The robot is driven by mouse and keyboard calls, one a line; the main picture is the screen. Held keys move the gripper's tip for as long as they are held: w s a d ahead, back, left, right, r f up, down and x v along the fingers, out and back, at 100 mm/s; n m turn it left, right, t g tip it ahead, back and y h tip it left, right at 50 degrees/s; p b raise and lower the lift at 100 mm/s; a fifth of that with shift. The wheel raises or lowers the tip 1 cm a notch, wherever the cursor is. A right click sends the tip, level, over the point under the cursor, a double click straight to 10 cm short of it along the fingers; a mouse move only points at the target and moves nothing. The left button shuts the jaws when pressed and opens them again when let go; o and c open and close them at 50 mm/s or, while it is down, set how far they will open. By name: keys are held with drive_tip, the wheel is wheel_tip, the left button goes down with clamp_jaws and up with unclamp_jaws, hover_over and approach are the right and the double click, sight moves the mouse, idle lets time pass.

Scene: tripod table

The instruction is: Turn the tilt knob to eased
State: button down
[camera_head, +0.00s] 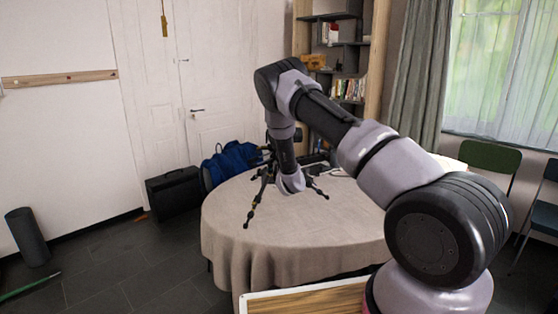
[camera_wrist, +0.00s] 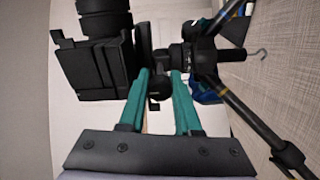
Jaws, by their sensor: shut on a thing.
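A small black tripod (camera_head: 258,192) stands on the round table, its legs spread; my arm hides much of it. In the wrist view its dark legs (camera_wrist: 245,105) reach to the right, and a black boxy device (camera_wrist: 95,65) sits at its head on the left. My gripper (camera_wrist: 160,78) has teal fingers on both sides of a small round black knob (camera_wrist: 161,88) and is shut on it. The knob's markings and angle cannot be read. In the head view the fingers are hidden behind my arm.
The round table (camera_head: 235,225) has a beige cloth, bare at the front. Behind it are a blue bag (camera_head: 232,160), a black case (camera_head: 175,192) and a bookshelf (camera_head: 340,60). A green chair (camera_head: 490,160) stands at the right. A wood-topped surface (camera_head: 305,302) is in front.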

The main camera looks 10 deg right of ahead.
idle(0.3)
drive_tip(key=c, duration=0.6)
unclamp_jaws()
